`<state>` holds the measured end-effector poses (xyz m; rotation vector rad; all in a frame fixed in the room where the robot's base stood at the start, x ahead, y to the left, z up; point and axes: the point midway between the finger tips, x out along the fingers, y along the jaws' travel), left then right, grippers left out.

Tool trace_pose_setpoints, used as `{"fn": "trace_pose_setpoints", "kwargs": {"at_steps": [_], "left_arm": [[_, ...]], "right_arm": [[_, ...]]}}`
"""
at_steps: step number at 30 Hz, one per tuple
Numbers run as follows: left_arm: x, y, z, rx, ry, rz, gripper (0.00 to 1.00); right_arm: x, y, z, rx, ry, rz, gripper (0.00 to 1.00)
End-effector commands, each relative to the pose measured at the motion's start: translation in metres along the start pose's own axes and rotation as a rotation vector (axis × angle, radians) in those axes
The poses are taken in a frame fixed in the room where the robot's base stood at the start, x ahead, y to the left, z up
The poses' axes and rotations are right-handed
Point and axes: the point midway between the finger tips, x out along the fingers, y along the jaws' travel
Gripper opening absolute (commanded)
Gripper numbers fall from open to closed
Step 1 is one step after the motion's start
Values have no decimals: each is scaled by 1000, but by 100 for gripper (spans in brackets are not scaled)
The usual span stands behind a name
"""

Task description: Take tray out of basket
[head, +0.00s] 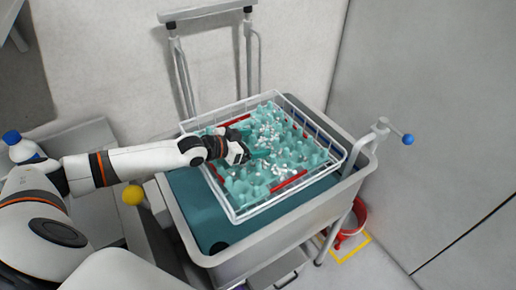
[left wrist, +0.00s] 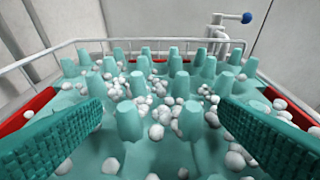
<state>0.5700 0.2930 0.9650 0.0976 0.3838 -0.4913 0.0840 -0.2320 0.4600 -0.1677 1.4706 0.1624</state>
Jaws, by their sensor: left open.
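A teal egg tray (head: 300,152) with pegs lies inside a white wire basket (head: 335,167) in the head view. Several small white balls lie scattered among its pegs. Red strips (head: 289,181) show along the tray's edges. My left gripper (head: 262,154) is over the tray near its middle. In the left wrist view its two teal fingers (left wrist: 160,118) are wide apart with tray pegs and white balls between and beyond them. It is open; I cannot tell whether the fingers touch the tray. My right gripper is not in view.
The basket sits on a grey cart (head: 290,228) with a teal inside. A tap-like fitting with a blue knob (head: 407,139) rises at its right corner. A wall stands behind and to the right. A red bucket (head: 357,222) is on the floor.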

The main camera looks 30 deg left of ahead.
Motion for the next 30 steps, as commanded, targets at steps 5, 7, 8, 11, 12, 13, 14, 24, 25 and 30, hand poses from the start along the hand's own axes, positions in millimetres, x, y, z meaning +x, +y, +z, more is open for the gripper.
{"fn": "trace_pose_setpoints", "kwargs": {"at_steps": [5,7,8,11,12,13,14,24,25,30], "left_arm": [[19,1,1,0,-1,1,83],[21,0,1,0,-1,0,83],[22,0,1,0,-1,0,83],[21,0,0,0,0,0,83],[21,0,0,0,0,0,83],[21,0,0,0,0,0,80],[21,0,0,0,0,0,75],[21,0,1,0,-2,1,24],[21,0,1,0,-2,1,24],[20,1,2,0,-2,1,24]], "right_arm": [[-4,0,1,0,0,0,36],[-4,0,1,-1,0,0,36],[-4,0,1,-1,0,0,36],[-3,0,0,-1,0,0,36],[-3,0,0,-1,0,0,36],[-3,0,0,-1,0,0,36],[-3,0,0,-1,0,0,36],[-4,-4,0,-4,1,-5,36],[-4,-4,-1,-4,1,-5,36],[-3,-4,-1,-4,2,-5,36]]}}
